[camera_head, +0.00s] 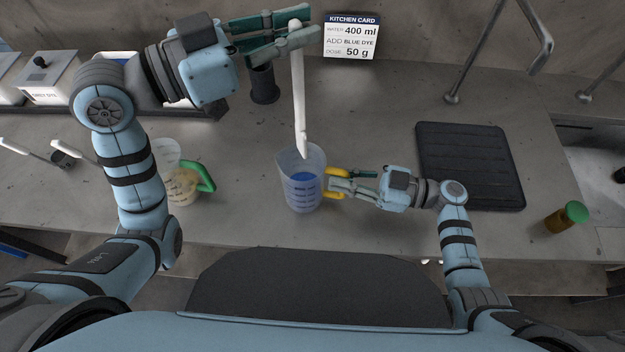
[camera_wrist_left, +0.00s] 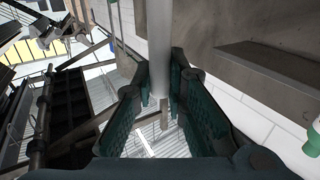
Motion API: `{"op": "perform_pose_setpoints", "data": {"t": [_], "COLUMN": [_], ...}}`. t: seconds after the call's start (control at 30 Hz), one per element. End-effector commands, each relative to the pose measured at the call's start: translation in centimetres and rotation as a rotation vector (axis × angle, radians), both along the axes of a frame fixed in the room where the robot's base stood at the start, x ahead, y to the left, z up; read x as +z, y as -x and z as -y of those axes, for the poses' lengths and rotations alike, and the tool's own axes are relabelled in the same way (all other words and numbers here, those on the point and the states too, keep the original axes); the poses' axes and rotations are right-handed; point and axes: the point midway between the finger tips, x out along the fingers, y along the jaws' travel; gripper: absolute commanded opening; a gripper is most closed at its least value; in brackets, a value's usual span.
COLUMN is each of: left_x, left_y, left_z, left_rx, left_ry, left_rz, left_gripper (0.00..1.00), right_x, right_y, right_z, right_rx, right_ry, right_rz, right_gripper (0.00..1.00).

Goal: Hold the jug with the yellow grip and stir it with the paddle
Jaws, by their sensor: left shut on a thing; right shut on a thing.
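The jug with the yellow grip (camera_head: 301,165) is clear and stands upright on the counter, with blue liquid inside. My right gripper (camera_head: 340,184) is shut on its yellow grip from the right. My left gripper (camera_head: 303,36) is high above the counter and shut on the white paddle (camera_head: 299,95). The paddle hangs down nearly upright, its lower end at about the jug's rim in the head view; I cannot tell whether it is inside. In the left wrist view the paddle's pale shaft (camera_wrist_left: 160,45) runs between the fingers.
A second jug with a green grip (camera_head: 181,182) holds yellowish contents at the left. A dark cup (camera_head: 264,85) stands behind. A black mat (camera_head: 470,165) and a green-capped jar (camera_head: 566,217) are at the right. A kitchen card (camera_head: 351,36) stands at the back.

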Motion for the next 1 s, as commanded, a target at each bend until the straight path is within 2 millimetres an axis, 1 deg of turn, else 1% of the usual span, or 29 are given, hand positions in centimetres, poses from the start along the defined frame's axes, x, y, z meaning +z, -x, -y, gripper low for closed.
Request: {"op": "perform_pose_setpoints", "data": {"t": [0.4,0.43,0.57,0.87,0.97,1.0], "left_x": [0.1,0.1,0.1,0.1,0.1,0.1], "left_y": [0.0,0.0,0.0,0.0,0.0,0.0], "left_z": [0.0,0.0,0.0,0.0,0.0,0.0], "left_rx": [0.000,0.000,0.000,0.000,0.000,0.000], "left_ry": [0.000,0.000,0.000,0.001,0.001,0.001], "left_rz": [0.000,0.000,0.000,0.001,0.001,0.001], "left_gripper": [0.00,0.00,0.00,0.00,0.00,0.00], "right_x": [0.0,0.0,0.0,0.0,-0.1,-0.1], "right_y": [0.0,0.0,0.0,0.0,0.1,0.2], "right_z": [0.0,0.0,0.0,0.1,1.0,1.7], "right_rx": [0.000,0.000,0.000,0.000,-0.001,-0.001], "right_ry": [0.000,0.000,0.000,0.000,0.002,0.003], "right_rz": [0.000,0.000,0.000,0.000,0.000,0.000], "right_gripper": [0.00,0.14,0.35,0.36,0.36,0.36]}}
